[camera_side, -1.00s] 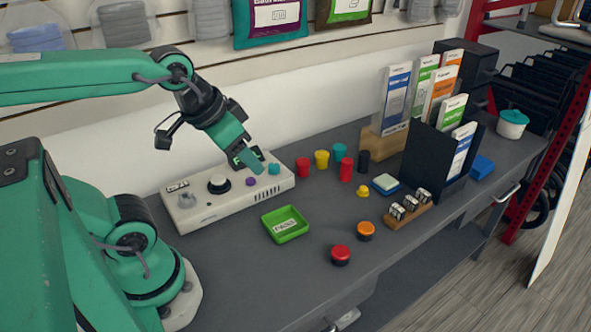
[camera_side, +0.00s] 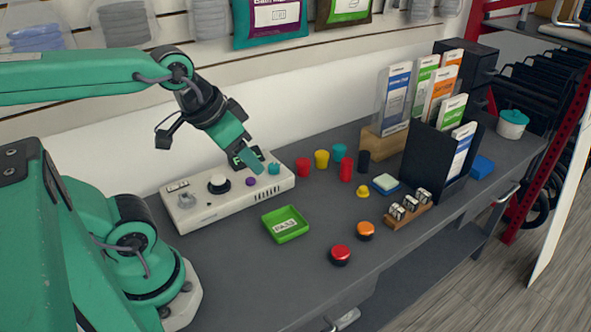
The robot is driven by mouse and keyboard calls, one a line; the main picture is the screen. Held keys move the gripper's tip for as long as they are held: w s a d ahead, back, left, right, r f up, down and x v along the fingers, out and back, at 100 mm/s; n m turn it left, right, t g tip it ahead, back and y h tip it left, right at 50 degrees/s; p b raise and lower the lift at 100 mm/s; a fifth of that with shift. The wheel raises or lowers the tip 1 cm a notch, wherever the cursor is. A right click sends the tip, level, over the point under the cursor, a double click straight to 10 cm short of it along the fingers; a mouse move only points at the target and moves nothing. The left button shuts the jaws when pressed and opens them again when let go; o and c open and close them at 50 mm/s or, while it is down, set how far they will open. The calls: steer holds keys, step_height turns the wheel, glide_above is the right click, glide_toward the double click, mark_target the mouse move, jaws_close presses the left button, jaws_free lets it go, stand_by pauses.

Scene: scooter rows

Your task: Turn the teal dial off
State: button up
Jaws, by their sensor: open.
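The teal dial (camera_side: 274,168) is a small knob near the right end of the white control panel (camera_side: 214,206). My gripper (camera_side: 257,164) is just left of the dial in the picture, pointing down over the panel. It is open, with nothing visible in it. I cannot tell whether a finger touches the dial. The dial's pointer is too small to read. A purple knob (camera_side: 251,182) sits left of the dial, and a larger white knob (camera_side: 219,183) on a dark base is further left.
Red (camera_side: 341,255) and orange (camera_side: 365,230) buttons are near the bench's front edge. Leaflet holders (camera_side: 432,155) stand at right.

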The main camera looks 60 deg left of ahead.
steer(key=m+g, duration=0.2)
steer(key=g, duration=0.3)
glide_toward(273, 165)
steer(key=shift+w+d+f, duration=0.15)
steer(key=shift+d, duration=0.1)
steer(key=shift+a+f+g, duration=0.25)
steer(key=shift+f+g, duration=0.05)
steer(key=shift+f, duration=0.15)
steer(key=shift+f, duration=3.75)
steer(key=c, duration=1)
